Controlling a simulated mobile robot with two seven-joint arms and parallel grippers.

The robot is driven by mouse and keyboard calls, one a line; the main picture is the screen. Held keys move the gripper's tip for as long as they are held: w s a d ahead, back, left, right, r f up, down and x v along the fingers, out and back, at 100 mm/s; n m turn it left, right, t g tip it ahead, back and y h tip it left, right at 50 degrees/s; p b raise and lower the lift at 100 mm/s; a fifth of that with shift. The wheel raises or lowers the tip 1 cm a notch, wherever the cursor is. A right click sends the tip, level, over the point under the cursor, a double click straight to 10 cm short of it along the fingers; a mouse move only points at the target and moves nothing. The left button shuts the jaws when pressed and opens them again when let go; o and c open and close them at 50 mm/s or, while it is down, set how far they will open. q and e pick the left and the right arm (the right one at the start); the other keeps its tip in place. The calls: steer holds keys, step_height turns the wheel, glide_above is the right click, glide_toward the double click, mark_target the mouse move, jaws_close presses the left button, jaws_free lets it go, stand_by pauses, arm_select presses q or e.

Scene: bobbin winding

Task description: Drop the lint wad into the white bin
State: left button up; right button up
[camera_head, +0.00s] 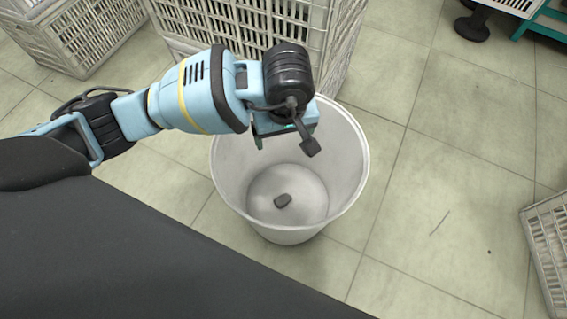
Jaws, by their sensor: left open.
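The white bin (346,196) stands upright on the tiled floor in the middle of the head view, and I look down into it. A small dark grey lump, which looks like the lint wad (283,201), lies on the bin's bottom. My left gripper (286,146) is over the bin's far part, above the rim, pointing down. It is open, with nothing seen between its fingers, and apart from the grey lump. My right gripper is not in the view.
White slatted crates (215,28) are stacked right behind the bin, with more crates (75,38) at the upper left. Another crate (552,246) stands at the right edge.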

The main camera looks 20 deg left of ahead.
arm_select(q)
steer(key=shift+s+d+r, duration=0.1)
steer(key=shift+s+r, duration=0.05)
steer(key=shift+r, duration=1)
